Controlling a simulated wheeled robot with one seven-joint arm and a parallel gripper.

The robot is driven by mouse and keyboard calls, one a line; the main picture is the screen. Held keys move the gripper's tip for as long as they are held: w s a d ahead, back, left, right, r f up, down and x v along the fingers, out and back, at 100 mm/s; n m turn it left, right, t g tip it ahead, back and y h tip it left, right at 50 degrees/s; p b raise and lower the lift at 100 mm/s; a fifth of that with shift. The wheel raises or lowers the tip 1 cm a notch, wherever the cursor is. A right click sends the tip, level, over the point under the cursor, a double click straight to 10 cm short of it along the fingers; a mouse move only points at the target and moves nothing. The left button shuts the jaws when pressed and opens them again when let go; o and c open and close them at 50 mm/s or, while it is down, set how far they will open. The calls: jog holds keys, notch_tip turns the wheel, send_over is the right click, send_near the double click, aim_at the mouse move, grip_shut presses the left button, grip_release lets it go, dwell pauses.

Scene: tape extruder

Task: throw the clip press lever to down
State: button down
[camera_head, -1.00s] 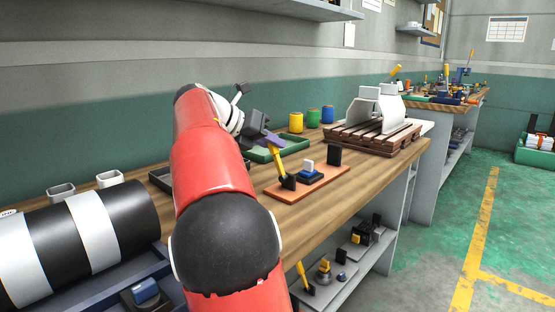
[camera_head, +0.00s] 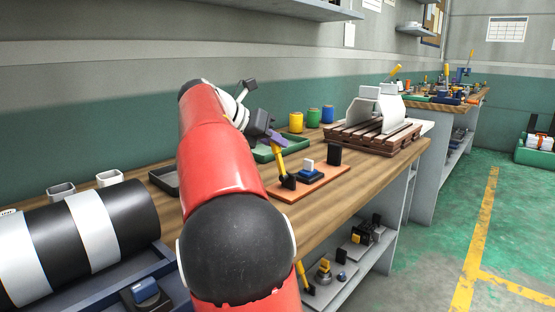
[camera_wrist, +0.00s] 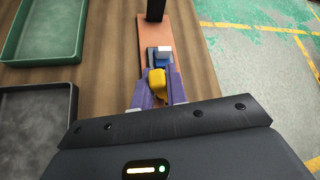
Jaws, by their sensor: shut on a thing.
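The clip press is an orange-brown board (camera_head: 322,184) on the bench, with a yellow lever (camera_head: 280,162) on a black pivot at its left end. The lever stands steeply, its top leaning left, away from the white and blue block (camera_head: 309,168). A black upright block (camera_head: 334,154) stands at the board's far end. My gripper (camera_head: 274,139) is shut on the lever's upper end. In the wrist view the purple fingers (camera_wrist: 158,92) sit on either side of the yellow lever tip (camera_wrist: 157,80). The lever's lower part is hidden there.
A green tray (camera_head: 282,150) and a dark grey tray (camera_wrist: 38,112) lie left of the board. Yellow, green and blue cups (camera_head: 312,118) stand behind. A slatted wooden stand (camera_head: 372,140) with white brackets is farther along. The bench's front edge is close on the right.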

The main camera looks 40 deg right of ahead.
aim_at(285, 173)
jog(key=shift+s, duration=0.25)
dwell(0.4)
jog(key=shift+s+d+r+m+t+b, duration=0.1)
jog(key=shift+s+r+m+t+b, duration=0.1)
jog(key=shift+s+m+t+b, duration=0.45)
jog(key=shift+s, duration=0.2)
jog(key=shift+s+m+t+b, duration=0.45)
jog(key=shift+s+m+t, duration=0.1)
jog(key=shift+s+t, duration=0.15)
jog(key=shift+w, duration=0.1)
jog(key=shift+s+d+f+m+t+b, duration=0.1)
jog(key=shift+s+m+t+b, duration=0.3)
jog(key=shift+s+t+b, duration=0.35)
dwell(0.4)
